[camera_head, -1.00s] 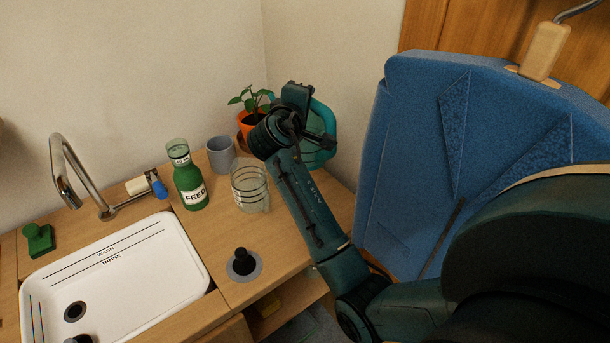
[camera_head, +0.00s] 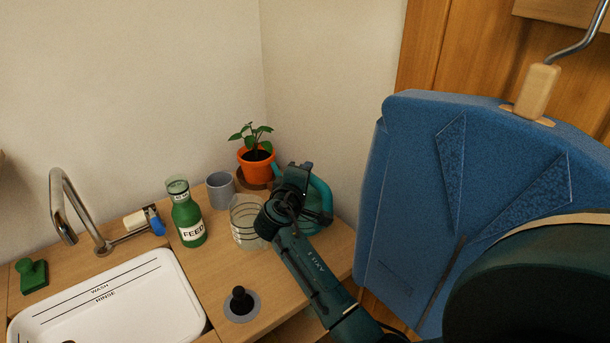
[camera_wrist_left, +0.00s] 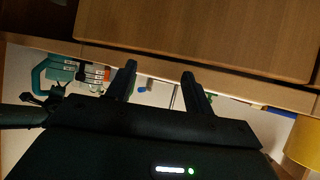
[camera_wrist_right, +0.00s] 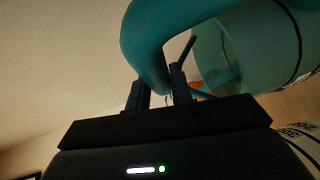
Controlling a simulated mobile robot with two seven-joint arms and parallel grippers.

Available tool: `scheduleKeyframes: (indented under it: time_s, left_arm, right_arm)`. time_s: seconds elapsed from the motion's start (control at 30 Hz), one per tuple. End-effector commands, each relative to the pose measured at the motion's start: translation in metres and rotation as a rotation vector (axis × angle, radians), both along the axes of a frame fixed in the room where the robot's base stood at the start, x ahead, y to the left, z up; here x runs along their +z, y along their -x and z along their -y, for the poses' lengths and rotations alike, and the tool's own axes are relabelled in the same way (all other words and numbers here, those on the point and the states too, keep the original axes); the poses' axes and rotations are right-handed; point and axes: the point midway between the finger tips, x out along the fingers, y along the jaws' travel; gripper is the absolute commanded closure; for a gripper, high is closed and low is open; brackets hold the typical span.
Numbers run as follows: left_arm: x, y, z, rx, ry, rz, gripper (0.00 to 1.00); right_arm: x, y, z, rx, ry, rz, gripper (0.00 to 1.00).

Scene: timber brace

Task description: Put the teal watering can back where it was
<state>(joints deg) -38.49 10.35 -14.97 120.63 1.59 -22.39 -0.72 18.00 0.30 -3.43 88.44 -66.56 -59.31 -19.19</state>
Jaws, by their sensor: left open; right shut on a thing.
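The teal watering can (camera_head: 318,203) is at the back right corner of the wooden counter, partly hidden behind my right gripper (camera_head: 300,185). In the right wrist view its thick curved handle (camera_wrist_right: 150,40) passes between the fingers of my right gripper (camera_wrist_right: 158,92), which is shut on it. The can's body (camera_wrist_right: 222,50) is beside the handle. Whether its base touches the counter is hidden. My left gripper (camera_wrist_left: 158,80) is open and empty in the left wrist view, facing a wooden panel; the teal can also shows there at the far left (camera_wrist_left: 42,75).
An orange plant pot (camera_head: 256,168) stands just behind the can. A glass jar (camera_head: 245,222), grey cup (camera_head: 220,190) and green FEED bottle (camera_head: 187,220) stand to its left. A white sink (camera_head: 110,300) is at the left, and a blue padded panel (camera_head: 420,190) at the right.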

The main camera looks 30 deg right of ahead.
Motion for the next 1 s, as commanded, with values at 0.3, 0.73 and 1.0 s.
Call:
scheduleKeyframes:
  time_s: [0.3, 0.73, 1.0]
  left_arm:
    - [0.0003, -0.0011, 0.0016, -0.003, 0.004, 0.005, 0.48]
    - [0.004, -0.0014, 0.0015, -0.003, 0.003, 0.007, 0.48]
    - [0.0039, -0.0019, -0.0003, 0.0, -0.001, 0.005, 0.48]
  right_arm:
    - [-0.0025, 0.0, -0.0001, 0.0, -0.001, -0.001, 0.63]
    - [0.0018, -0.0001, -0.0001, 0.0, -0.001, 0.001, 0.56]
    - [0.0028, -0.0012, 0.0029, 0.002, -0.001, 0.0, 0.56]
